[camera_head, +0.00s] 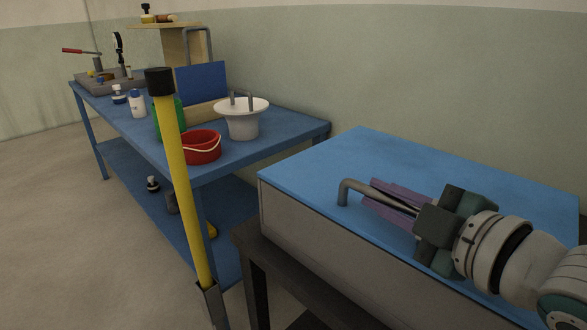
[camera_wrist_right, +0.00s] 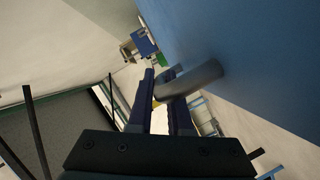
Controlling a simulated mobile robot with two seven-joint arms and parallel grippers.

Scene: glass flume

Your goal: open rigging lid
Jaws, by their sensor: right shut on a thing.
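The rigging lid (camera_head: 375,160) is a flat blue panel lying on top of a grey box (camera_head: 300,228) at the right of the head view; I see no clear gap under it. A grey bent-bar handle (camera_head: 345,191) stands on the lid near its front edge. My right gripper (camera_head: 388,202) has its purple fingers shut on this handle. In the right wrist view the handle (camera_wrist_right: 197,80) passes between the fingers and meets the blue lid (camera_wrist_right: 255,45). Part of the handle is hidden by the fingers. My left gripper is not in view.
A blue workbench (camera_head: 285,128) at the left holds a red bucket (camera_head: 200,150), a white flanged pot (camera_head: 243,121), bottles and a clamp fixture. A yellow post with a black cap (camera_head: 180,180) stands in front of the bench. A wall lies behind the box.

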